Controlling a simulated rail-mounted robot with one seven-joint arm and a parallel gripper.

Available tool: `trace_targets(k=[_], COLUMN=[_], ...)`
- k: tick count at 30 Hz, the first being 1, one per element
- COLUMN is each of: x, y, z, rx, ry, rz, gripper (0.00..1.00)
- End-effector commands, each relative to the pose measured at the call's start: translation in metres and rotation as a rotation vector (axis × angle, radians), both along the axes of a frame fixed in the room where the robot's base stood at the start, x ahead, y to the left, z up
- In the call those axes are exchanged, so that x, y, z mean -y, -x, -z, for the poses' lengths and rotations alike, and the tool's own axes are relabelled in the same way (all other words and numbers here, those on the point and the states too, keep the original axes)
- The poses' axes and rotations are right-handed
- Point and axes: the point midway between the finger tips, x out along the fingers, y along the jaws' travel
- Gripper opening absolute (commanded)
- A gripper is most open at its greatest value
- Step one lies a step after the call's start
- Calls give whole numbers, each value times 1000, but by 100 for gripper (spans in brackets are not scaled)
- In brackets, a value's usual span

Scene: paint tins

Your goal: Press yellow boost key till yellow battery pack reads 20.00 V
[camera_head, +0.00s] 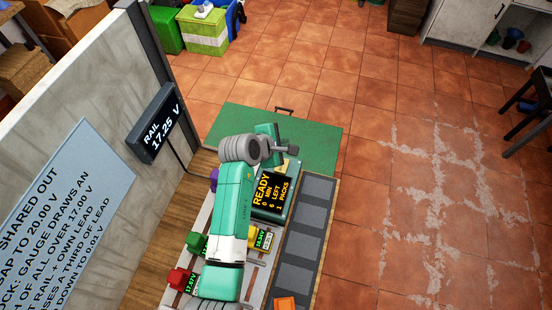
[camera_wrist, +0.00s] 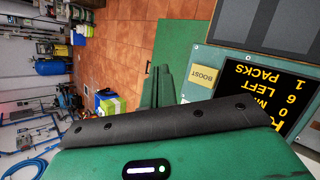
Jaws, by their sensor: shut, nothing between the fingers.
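The yellow boost key (camera_wrist: 203,75), marked BOOST, shows in the wrist view on the console beside its dark display (camera_wrist: 262,92). My gripper (camera_wrist: 160,88) is shut and empty, its green fingers left of the key in that view; I see no contact. The display (camera_head: 268,192) there reads READY, 0 MIN, 6 LEFT, 1 PACKS. The yellow battery pack (camera_head: 254,236) sits right of my arm, partly hidden; its small readout seems to start with 18, with later digits unclear.
A rail gauge (camera_head: 155,124) reads 17.25 V. A red pack (camera_head: 178,278) seems to read 17.67 V. A green pack (camera_head: 194,242) and a purple one (camera_head: 214,174) are partly hidden by my arm. Empty grey slots (camera_head: 302,218) line the right side. A notice board (camera_head: 75,205) stands left.

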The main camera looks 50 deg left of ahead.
Motion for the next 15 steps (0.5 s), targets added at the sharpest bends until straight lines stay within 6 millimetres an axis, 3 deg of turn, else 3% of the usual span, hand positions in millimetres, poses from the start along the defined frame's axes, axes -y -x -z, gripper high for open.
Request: trace_targets(k=[4,15], x=[-3,-3], y=[6,6], z=[11,13], rx=[-14,-15], ry=[51,53], rz=[-32,-33], gripper=[0,0])
